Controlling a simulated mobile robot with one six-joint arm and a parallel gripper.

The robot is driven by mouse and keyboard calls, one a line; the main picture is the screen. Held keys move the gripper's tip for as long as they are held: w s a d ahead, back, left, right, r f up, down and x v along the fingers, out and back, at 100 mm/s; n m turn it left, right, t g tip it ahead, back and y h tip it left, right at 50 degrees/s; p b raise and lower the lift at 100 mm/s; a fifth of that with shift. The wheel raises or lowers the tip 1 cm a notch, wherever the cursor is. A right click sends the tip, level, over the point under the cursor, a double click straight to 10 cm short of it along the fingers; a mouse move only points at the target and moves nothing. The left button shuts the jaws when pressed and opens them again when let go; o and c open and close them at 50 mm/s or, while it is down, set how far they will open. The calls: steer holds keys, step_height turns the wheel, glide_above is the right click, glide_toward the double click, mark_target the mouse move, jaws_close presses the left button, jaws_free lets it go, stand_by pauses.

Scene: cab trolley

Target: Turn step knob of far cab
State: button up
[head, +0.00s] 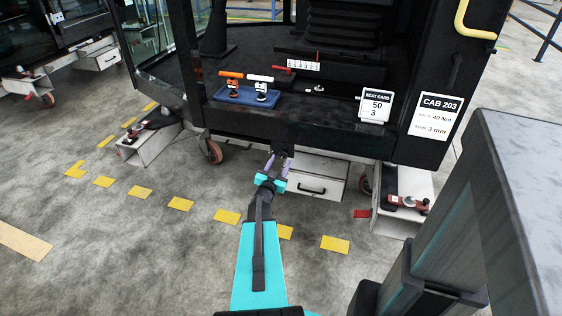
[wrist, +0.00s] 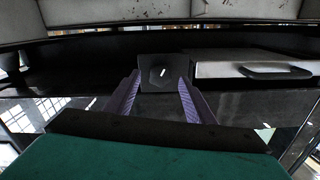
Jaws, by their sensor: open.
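My gripper (head: 279,163) is low in front of the black cab marked CAB 203 (head: 330,134), its purple fingers pointing at the cab's lower front. In the wrist view the fingers of my gripper (wrist: 159,92) are apart. A dark, angular knob-like piece (wrist: 153,84) with a small white mark shows between and just beyond them. I cannot tell whether the fingers touch it. In the head view the fingers hide most of that spot. A second cab (head: 28,34) stands at the upper left. The frames do not show which is called the far cab.
A white drawer (head: 312,187) with a dark handle is right of my gripper. Castors and white step boxes (head: 405,190) stand at the cab's corners. A blue tray (head: 245,96) with orange and white tools rests on the cab floor. Yellow dashes mark the floor.

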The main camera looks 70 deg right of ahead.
steer(key=a, duration=1.1)
steer(key=shift+s, duration=0.35)
